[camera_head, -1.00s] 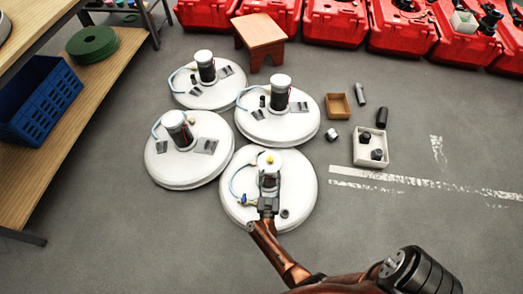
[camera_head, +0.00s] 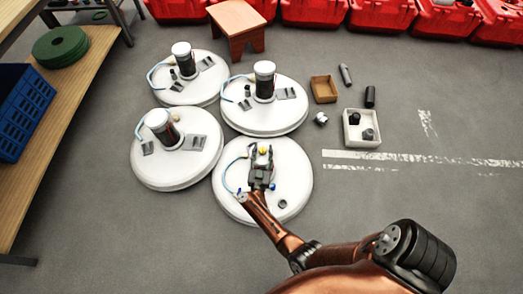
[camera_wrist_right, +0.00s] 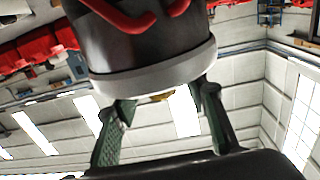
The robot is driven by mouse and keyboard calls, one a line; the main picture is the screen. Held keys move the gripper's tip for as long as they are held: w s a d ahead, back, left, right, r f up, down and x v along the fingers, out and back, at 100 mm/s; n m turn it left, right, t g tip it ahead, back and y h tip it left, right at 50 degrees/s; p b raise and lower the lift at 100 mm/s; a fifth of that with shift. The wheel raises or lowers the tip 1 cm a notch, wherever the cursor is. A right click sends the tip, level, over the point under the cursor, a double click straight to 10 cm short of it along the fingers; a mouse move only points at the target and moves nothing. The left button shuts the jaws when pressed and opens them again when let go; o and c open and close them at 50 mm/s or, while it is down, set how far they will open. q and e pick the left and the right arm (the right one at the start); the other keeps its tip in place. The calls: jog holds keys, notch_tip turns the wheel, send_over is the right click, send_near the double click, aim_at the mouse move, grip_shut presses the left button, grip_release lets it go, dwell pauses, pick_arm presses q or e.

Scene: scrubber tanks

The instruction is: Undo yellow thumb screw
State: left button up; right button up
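The yellow thumb screw (camera_head: 263,150) shows as a small yellow spot at the fingertips of my right gripper (camera_head: 262,155), over the nearest white round tank lid (camera_head: 296,172). In the right wrist view, a dark canister with red lines and a pale rim (camera_wrist_right: 150,75) fills the upper middle. A sliver of the yellow screw (camera_wrist_right: 157,97) shows at that rim, between the two green-padded fingers of the right gripper (camera_wrist_right: 165,97). The fingers stand apart, with a visible gap beside the screw. The gripper hides much of the canister in the head view. My left gripper is out of view.
Several other white lids with canisters, such as one (camera_head: 265,118), stand close behind and to the left. A wooden stool (camera_head: 236,20), a brown box (camera_head: 324,89) and a white parts bin (camera_head: 362,128) are farther back. The floor to the right is mostly clear.

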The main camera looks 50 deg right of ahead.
grip_shut()
dwell(0.4)
